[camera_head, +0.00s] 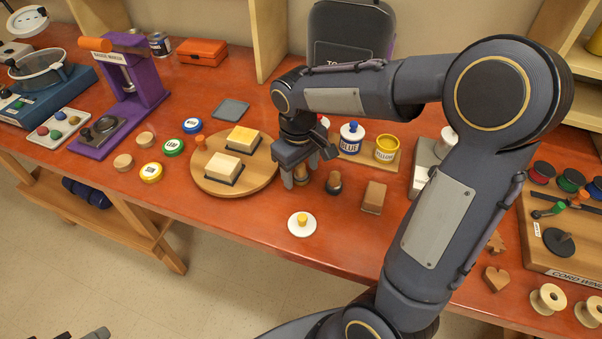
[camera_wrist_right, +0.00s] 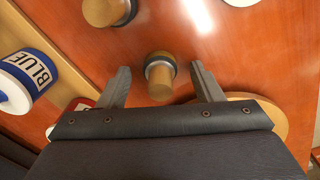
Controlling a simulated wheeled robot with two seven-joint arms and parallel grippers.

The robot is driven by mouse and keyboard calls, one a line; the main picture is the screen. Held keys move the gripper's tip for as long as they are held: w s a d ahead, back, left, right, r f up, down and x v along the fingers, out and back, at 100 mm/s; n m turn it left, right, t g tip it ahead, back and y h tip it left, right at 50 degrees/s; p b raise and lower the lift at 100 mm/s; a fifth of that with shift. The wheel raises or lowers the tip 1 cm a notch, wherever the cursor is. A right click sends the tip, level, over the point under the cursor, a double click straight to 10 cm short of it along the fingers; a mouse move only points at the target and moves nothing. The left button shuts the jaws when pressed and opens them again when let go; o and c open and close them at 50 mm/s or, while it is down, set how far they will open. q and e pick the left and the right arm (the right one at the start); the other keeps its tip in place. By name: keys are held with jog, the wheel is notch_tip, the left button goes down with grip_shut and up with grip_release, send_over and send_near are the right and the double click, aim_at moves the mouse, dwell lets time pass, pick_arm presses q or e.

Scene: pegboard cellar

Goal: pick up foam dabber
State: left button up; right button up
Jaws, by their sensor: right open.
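The foam dabber, a short wooden cylinder on a dark round base, stands upright on the orange table in the right wrist view (camera_wrist_right: 160,76). It is between the open fingers of my right gripper (camera_wrist_right: 162,84), with a gap on both sides. In the head view my right gripper (camera_head: 306,172) points down over it and partly hides it (camera_head: 301,173). A second similar wooden-topped piece with a dark base (camera_head: 334,183) stands just right of the gripper. Only a small grey part of my left gripper (camera_head: 96,333) shows at the bottom left edge.
A round wooden board (camera_head: 215,190) with two pale blocks is left of the gripper. A blue jar (camera_head: 351,138) and yellow jar (camera_head: 386,149) stand behind right. A white lid with yellow knob (camera_head: 301,224) and a wooden block (camera_head: 374,197) lie in front.

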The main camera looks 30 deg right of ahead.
jog(key=c, duration=1.2)
jog(key=shift+o, duration=0.2)
jog(key=shift+r, duration=0.1)
jog(key=shift+r, duration=0.5)
notch_tip(320, 180, up, 2)
jog(key=shift+a+r, duration=0.1)
jog(key=shift+r, duration=0.15)
jog(key=s+a+r, duration=0.1)
jog(key=a+r, duration=0.8)
jog(key=a, duration=0.5)
jog(key=shift+r, duration=0.25)
jog(key=shift+d, duration=0.1)
